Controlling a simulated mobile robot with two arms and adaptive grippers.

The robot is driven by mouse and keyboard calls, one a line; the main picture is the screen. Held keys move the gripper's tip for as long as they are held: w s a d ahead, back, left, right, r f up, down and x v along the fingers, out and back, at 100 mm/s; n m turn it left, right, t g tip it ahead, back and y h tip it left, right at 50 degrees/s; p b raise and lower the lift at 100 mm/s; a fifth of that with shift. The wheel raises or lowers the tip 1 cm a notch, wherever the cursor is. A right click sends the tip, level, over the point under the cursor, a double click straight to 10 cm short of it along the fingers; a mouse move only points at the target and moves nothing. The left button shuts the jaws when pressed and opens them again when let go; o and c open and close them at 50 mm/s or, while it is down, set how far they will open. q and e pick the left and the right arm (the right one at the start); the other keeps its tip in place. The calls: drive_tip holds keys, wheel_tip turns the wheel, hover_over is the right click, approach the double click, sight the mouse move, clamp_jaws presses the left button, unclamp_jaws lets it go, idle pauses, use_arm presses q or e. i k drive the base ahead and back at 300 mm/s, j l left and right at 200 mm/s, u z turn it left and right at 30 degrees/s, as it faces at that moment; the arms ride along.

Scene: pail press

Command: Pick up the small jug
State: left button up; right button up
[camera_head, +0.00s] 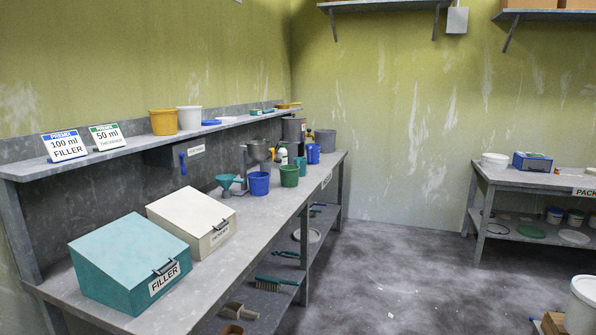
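Two small jug-like vessels stand near the far end of the left workbench. One is a teal vessel (300,165), and just behind it to the right is a blue vessel (313,153). They are too small here to tell which is the small jug, and handles are not clear. Nearer on the bench stand a green pail (289,176) and a blue pail (259,184). Neither of my grippers is in view.
A teal FILLER bin (110,260) and a cream bin (180,215) sit at the near end of the bench (215,278). A teal funnel stand (229,183) is in the middle. A packing table (490,172) stands right, a white bucket (583,300) lower right. The floor between is largely clear.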

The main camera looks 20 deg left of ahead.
sight(300, 162)
drive_tip(key=i, duration=2.6)
drive_tip(key=i+u, duration=0.1)
drive_tip(key=i, duration=0.6)
drive_tip(key=i+l+u, duration=0.1)
drive_tip(key=i, duration=0.6)
drive_tip(key=i+l+u, duration=0.15)
drive_tip(key=i, duration=0.55)
